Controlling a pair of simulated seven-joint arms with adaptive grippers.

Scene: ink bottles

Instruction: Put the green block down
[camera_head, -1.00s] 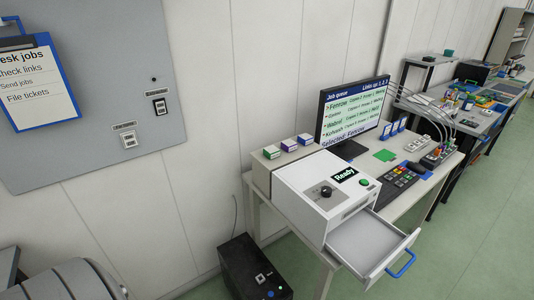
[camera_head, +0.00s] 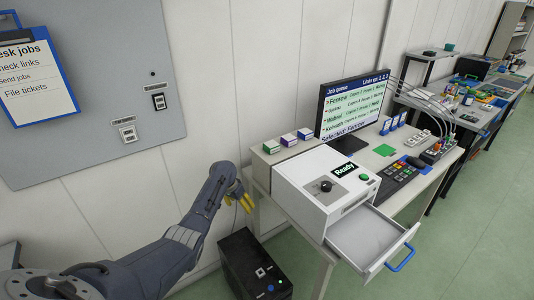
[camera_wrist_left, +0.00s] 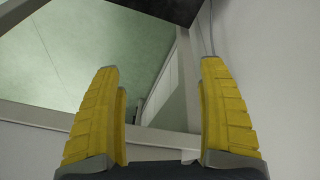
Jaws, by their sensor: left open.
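My left gripper (camera_head: 243,201) is by the wall, left of the printer-like white machine's table. In the left wrist view its yellow fingers (camera_wrist_left: 163,85) stand wide apart with nothing between them. No block is in its grasp. A small box with a green front (camera_head: 271,148) sits at the left of a row behind the machine. A small teal-green block (camera_head: 448,52) is on a far raised shelf. I cannot tell which is the green block. My right gripper is not in view.
The white machine (camera_head: 325,190) reads "Ready"; its empty drawer (camera_head: 366,240) is pulled out. A black box (camera_head: 255,266) stands on the floor below my left gripper. A monitor (camera_head: 354,108) and a keypad (camera_head: 399,175) are on the desk. Green floor is clear at right.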

